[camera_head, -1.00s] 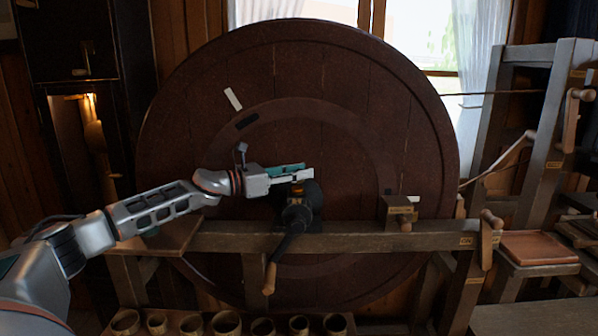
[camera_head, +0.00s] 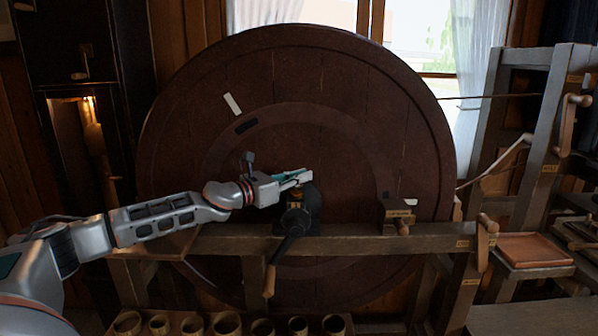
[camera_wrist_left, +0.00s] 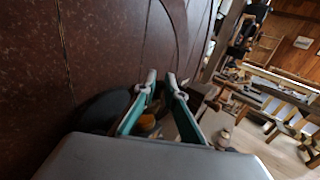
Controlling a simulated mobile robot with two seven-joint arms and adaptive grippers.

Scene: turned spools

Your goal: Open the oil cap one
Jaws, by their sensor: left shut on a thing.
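The black bearing housing (camera_head: 305,205) stands on the grey beam in front of the big wheel. A small brass-coloured part, which looks like the oil cap (camera_head: 298,194), shows at its top. My left gripper (camera_head: 306,176) is right at the top of the housing, its fingers pointing right and tilted slightly up. In the left wrist view the two teal-sided fingers (camera_wrist_left: 161,80) come close together, and a brass-coloured part (camera_wrist_left: 147,122) shows beside the left one. The gripper is shut on the oil cap, though the contact itself is mostly hidden. My right gripper is not in view.
The large brown wheel (camera_head: 365,120) rises close behind the gripper. A crank with a wooden handle (camera_head: 269,281) hangs from the housing. A second bearing block (camera_head: 397,215) sits on the beam (camera_head: 345,240) to the right. Several wooden cups (camera_head: 227,323) stand below.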

